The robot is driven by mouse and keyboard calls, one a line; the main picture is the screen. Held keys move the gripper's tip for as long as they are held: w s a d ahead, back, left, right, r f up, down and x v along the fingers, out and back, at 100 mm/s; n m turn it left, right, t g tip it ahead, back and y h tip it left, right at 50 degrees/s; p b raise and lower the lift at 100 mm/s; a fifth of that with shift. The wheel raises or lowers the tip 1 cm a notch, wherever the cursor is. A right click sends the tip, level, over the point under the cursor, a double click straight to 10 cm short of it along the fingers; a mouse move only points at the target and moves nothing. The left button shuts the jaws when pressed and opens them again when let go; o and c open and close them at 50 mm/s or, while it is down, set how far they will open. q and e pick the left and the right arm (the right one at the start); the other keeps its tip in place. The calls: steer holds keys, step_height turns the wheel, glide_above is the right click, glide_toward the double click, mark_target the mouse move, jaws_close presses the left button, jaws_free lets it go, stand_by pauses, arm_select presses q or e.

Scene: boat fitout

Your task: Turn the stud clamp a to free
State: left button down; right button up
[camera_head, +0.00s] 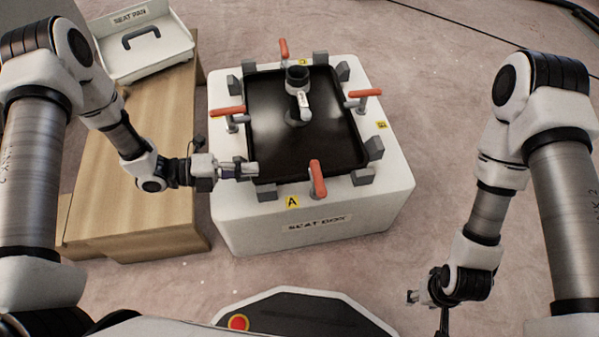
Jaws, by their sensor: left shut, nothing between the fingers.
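Stud clamp a (317,178) has an orange handle. It stands at the near edge of the white seat box (240,240), beside the yellow A label (292,202). The handle points up and slightly away from me. My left gripper (250,170) is shut and empty, at the near left corner of the black pan on the box. It is to the left of clamp a and apart from it. My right gripper (412,297) is low at the right, away from the box; its fingers are too small to read.
Other orange-handled clamps stand at the left (228,112), back (283,50) and right (363,94) of the box. Grey corner blocks surround the black pan (330,145). A fitting (298,95) rises from the pan. A cardboard-coloured bench (150,215) carries a white seat pan (140,55).

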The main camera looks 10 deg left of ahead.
arm_select(q)
steer(key=b, duration=0.5)
glide_toward(317, 182)
steer(key=w+d, duration=0.1)
steer(key=w, duration=0.1)
steer(key=w+d+f, duration=0.1)
steer(key=w, duration=0.1)
steer(key=w+d+f, duration=0.1)
steer(key=w+d, duration=0.1)
steer(key=shift+w+f, duration=0.2)
steer(key=shift+w+d, duration=0.15)
steer(key=shift+d, duration=0.25)
steer(key=shift+r, duration=0.1)
arm_select(e)
step_height(317, 182, down, 6)
steer(key=shift+r, duration=0.15)
steer(key=shift+s+r, duration=0.1)
steer(key=shift+s, duration=0.1)
